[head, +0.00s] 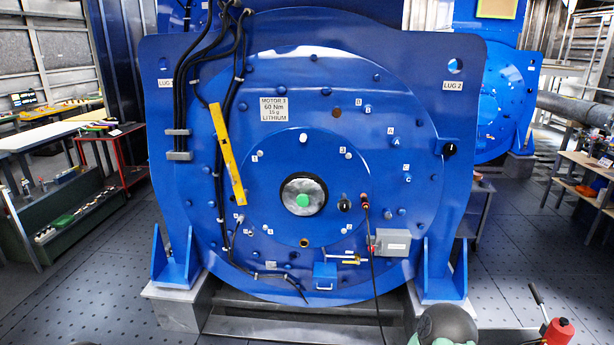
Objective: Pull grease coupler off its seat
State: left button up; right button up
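A slim coupler with a red part (364,198) sits on the face of the blue motor (300,90), right of the shaft hub and beside a round black port (344,205). It looks like the grease coupler. A thin black hose (372,270) hangs from it, down past the left side of a grey box and out at the bottom edge. The fitting under the coupler is hidden. No fingers of my left or right gripper show. A dark rounded part with pale green beside it shows at the bottom edge, and I cannot tell which part it is.
A yellow level (227,155) leans on the motor face near black cables (180,90). A grey box (391,242) and a small blue box (325,275) jut out low. A red canister (557,333) stands at the bottom right.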

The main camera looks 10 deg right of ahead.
aim_at(363, 201)
jog(key=i+z, duration=0.15)
jog(key=i, duration=0.3)
jog(key=i+j+z, duration=0.15)
jog(key=i, duration=0.25)
jog(key=i+j+z, duration=0.15)
jog(key=i, duration=0.3)
jog(key=i+j+z, duration=0.15)
jog(key=i, duration=0.25)
jog(key=i+j+z, duration=0.5)
jog(key=k, duration=0.05)
